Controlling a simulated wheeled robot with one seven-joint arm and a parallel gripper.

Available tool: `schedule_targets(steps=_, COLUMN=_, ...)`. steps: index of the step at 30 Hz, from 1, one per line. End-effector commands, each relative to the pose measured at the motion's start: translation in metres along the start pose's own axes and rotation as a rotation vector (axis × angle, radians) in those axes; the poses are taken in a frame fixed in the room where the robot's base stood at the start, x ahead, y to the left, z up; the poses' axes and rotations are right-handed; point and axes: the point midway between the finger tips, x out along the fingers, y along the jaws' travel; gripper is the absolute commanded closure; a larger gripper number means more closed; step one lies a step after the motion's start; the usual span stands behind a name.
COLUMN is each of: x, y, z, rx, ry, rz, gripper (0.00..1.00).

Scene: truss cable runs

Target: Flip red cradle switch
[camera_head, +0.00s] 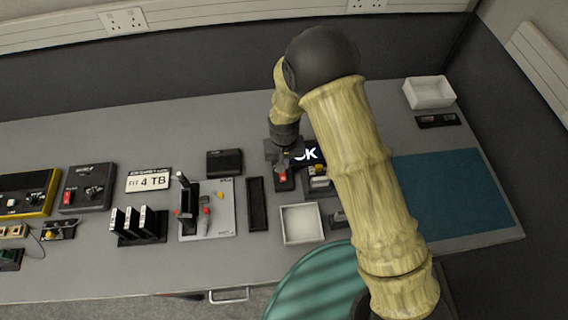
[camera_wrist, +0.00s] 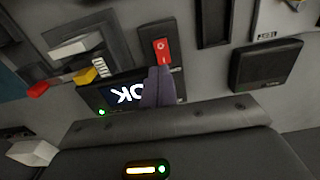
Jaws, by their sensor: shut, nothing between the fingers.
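The red switch (camera_head: 283,177) sits in a narrow black housing on the bench, just in front of my gripper. In the wrist view the red switch (camera_wrist: 162,51) shows a white round mark at one end and a white line at the other. My gripper (camera_head: 282,163) points down at the housing, with its fingers shut and empty. In the wrist view the gripper fingertips (camera_wrist: 159,70) are right at the line-marked end of the switch. I cannot tell whether they touch it.
A screen reading OK (camera_head: 308,154) stands right beside the gripper; a green light (camera_wrist: 101,112) is lit near it in the wrist view. A module with yellow parts (camera_head: 319,180) is to the right. A white tray (camera_head: 302,224) and a black slot (camera_head: 257,204) lie nearer. A blue mat (camera_head: 455,195) is at right.

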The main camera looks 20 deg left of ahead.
Motion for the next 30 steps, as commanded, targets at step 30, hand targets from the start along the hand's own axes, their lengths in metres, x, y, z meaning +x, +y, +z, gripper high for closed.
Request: schedule_targets(steps=30, x=-0.089, y=0.002, z=-0.002, rx=0.004, ry=0.000, rz=0.000, gripper=1.00)
